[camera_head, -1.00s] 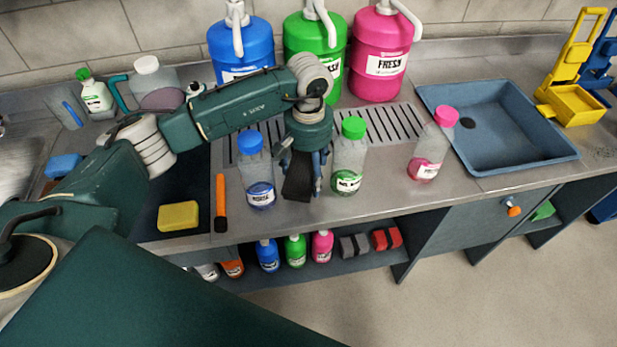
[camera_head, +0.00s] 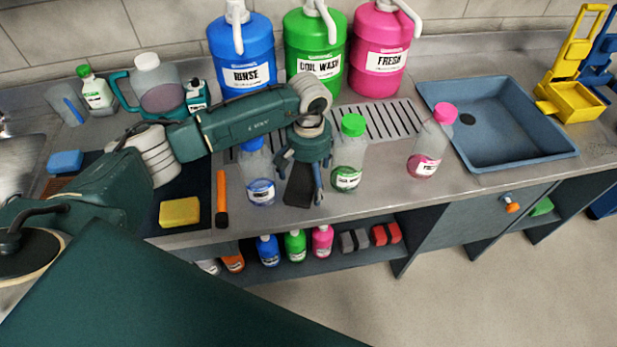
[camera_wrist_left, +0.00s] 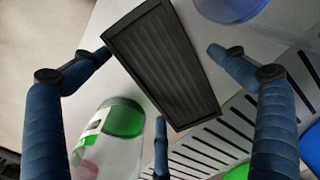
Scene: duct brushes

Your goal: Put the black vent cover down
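The black vent cover (camera_head: 299,189), a dark ribbed rectangle with a raised frame, appears to lie on the counter near its front edge. It stands between the bottle with the blue cap and the one with the green cap. My left gripper (camera_head: 304,184) is right above it, pointing down. In the left wrist view the vent cover (camera_wrist_left: 165,65) lies between the spread blue fingers (camera_wrist_left: 160,75). A gap shows on the right side; the left fingertip is close to the cover's edge. The gripper looks open. My right gripper is in no view.
A blue-capped bottle (camera_head: 260,185) stands close on the left, a green-capped bottle (camera_head: 348,165) close on the right. A pink-capped bottle (camera_head: 428,150) and a blue basin (camera_head: 500,130) are farther right. An orange-handled tool (camera_head: 222,190) and yellow sponge (camera_head: 180,212) lie left.

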